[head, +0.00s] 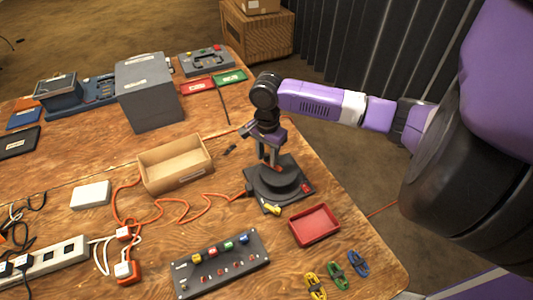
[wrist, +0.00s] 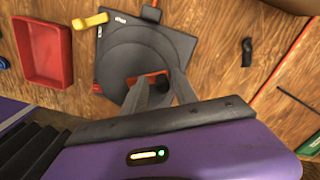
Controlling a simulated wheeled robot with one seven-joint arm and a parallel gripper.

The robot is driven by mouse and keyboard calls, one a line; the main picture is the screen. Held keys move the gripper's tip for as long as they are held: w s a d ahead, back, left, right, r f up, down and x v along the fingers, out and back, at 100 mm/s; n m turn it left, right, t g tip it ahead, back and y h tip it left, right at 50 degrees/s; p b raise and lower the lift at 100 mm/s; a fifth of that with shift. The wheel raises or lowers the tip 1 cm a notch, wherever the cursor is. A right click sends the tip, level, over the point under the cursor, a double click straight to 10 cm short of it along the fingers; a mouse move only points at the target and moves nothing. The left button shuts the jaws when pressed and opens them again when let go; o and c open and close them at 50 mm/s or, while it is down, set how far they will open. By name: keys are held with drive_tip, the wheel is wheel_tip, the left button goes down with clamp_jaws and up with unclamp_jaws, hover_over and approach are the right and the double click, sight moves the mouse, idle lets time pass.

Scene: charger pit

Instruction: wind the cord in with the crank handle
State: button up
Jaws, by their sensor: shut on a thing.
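The cord reel (head: 285,189) is a dark grey square base with a round drum, near the middle of the table. It also shows in the wrist view (wrist: 155,48). The orange cord (head: 180,203) runs from its left side in loose bends over the table. My gripper (head: 269,160) points down over the drum, its fingers shut on the crank handle. In the wrist view the two grey fingers (wrist: 156,82) close around it, with an orange-red part (wrist: 131,81) beside them. The fingers hide most of the handle.
A yellow piece (head: 270,209) lies at the reel's front edge. A red tray (head: 315,225), a cardboard box (head: 174,164) and a button panel (head: 222,265) stand close around the reel. A power strip (head: 45,261) with cables is front left. A grey box (head: 150,93) stands farther back.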

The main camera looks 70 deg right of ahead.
drive_tip(key=shift+f, duration=0.4)
